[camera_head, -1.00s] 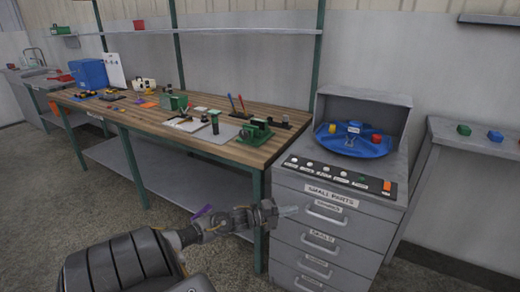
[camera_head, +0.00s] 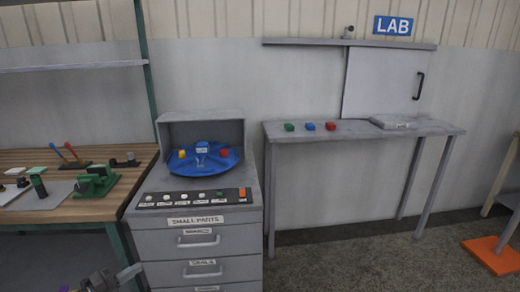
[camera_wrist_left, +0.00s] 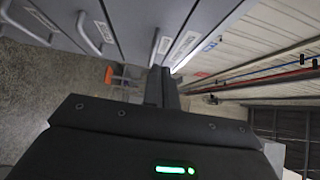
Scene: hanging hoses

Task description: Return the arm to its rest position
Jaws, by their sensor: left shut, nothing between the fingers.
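My left gripper (camera_head: 130,271) shows at the bottom left edge of the head view, in front of the workbench and left of the small-parts drawer cabinet (camera_head: 203,243). Only its end part is in that frame; the rest of the arm is cut off. In the left wrist view the dark gripper fingers (camera_wrist_left: 161,87) are together with nothing between them. Grey drawer fronts with handles (camera_wrist_left: 88,33) lie close beyond the gripper in that view. My right gripper is in neither view.
A blue round tray (camera_head: 204,164) with coloured blocks sits on the cabinet. The wooden workbench (camera_head: 90,208) is at left. A grey side table (camera_head: 352,131) with small blocks stands at right under the LAB sign (camera_head: 393,26). Open floor (camera_head: 370,262) lies in front.

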